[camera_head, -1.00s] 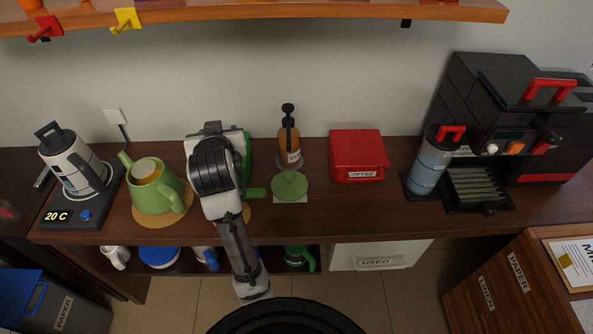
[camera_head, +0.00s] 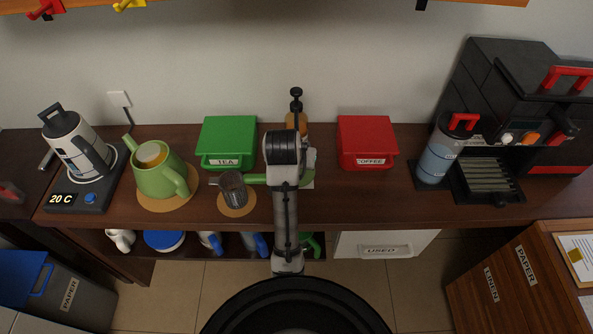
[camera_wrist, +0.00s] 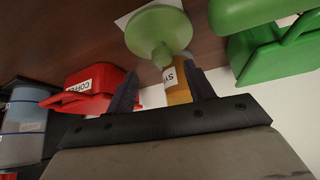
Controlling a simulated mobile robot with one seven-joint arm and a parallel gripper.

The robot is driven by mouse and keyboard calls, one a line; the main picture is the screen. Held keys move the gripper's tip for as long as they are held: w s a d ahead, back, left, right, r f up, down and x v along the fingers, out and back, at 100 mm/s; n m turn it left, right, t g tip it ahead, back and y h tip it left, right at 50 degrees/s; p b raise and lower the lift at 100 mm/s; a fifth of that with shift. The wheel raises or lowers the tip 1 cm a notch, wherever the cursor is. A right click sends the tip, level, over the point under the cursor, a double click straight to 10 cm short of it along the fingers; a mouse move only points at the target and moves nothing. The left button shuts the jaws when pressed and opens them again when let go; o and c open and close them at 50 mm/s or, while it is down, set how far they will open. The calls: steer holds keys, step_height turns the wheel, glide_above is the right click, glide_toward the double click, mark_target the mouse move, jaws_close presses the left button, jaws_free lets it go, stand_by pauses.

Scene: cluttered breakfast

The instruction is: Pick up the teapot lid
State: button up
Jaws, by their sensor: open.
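The teapot lid, a round green disc with a knob in its middle, shows in the wrist view (camera_wrist: 158,32). It lies on a white label on the counter. In the head view my wrist (camera_head: 287,150) is above the lid's spot, and the fingers are hidden. The green teapot (camera_head: 158,178) stands on a round mat at the left.
A strainer with a green handle (camera_head: 233,189) lies left of my arm. A green tea box (camera_head: 226,140) and a red coffee box (camera_head: 367,140) stand behind. An amber syrup bottle (camera_wrist: 178,86) is close beyond the lid. A kettle (camera_head: 78,148) is far left, a coffee machine (camera_head: 510,110) right.

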steer(key=p+x, duration=0.1)
steer(key=x, duration=0.4)
steer(key=shift+a+f+p, duration=0.15)
steer(key=shift+f+p, duration=0.2)
steer(key=shift+f, duration=0.1)
steer(key=c, duration=1.1)
steer(key=shift+r, duration=0.2)
